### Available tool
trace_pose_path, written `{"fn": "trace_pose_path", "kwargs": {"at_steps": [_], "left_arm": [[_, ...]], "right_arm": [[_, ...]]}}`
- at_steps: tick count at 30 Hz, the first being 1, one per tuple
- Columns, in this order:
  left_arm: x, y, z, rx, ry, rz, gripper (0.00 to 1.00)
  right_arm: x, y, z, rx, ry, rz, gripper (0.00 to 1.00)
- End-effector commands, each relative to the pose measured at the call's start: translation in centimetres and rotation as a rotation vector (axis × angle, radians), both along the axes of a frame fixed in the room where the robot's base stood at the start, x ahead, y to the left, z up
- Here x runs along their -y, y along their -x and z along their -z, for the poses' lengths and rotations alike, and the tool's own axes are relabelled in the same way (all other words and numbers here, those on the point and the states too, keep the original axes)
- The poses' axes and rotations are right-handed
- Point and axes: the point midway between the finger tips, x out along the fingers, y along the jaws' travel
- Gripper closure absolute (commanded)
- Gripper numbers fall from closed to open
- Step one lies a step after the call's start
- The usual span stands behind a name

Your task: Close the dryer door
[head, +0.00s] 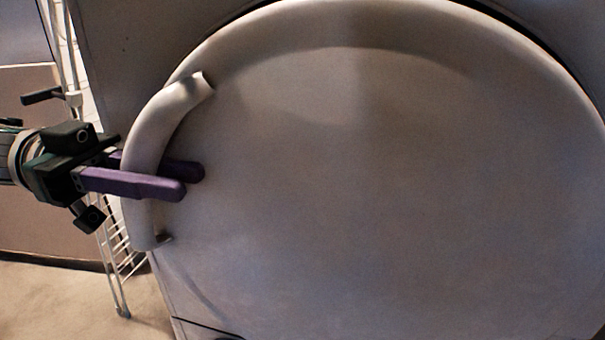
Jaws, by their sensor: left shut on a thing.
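The round pale grey dryer door (370,190) fills most of the head view. Its curved handle (150,140) stands out at the door's left edge. My left gripper (188,182) comes in from the left, with its two purple fingers around the handle, one in front of the other. It is shut on the handle. The dryer body (135,40) shows as a dark grey panel behind the door at the upper left. Whether the door touches the body all round cannot be told from this view. My right gripper is not in view.
A white wire rack (118,285) stands on the floor left of the dryer, behind my left arm. A tan panel (40,220) is at the far left. Bare floor (60,305) shows at the lower left.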

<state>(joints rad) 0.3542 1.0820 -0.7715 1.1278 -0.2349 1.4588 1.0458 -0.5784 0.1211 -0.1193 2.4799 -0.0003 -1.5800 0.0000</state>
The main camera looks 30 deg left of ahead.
Motion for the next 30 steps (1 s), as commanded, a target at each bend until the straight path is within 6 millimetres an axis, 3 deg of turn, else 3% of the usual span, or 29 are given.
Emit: {"fn": "trace_pose_path", "kwargs": {"at_steps": [14,15,18,26,30], "left_arm": [[-0.4,-0.5,0.0,0.005,-0.005,-0.01,1.0],[-0.4,-0.5,0.0,0.005,-0.006,-0.01,0.75],[-0.4,-0.5,0.0,0.005,-0.005,-0.008,0.66],[-0.5,-0.5,-0.1,0.005,-0.003,-0.008,0.66],[-1.7,-0.2,0.0,0.005,-0.005,-0.009,0.66]], "right_arm": [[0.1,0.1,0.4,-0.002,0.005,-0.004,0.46],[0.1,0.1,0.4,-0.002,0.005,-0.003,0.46],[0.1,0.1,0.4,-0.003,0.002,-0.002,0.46],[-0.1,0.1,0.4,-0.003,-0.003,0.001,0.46],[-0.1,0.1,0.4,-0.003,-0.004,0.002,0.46]]}}
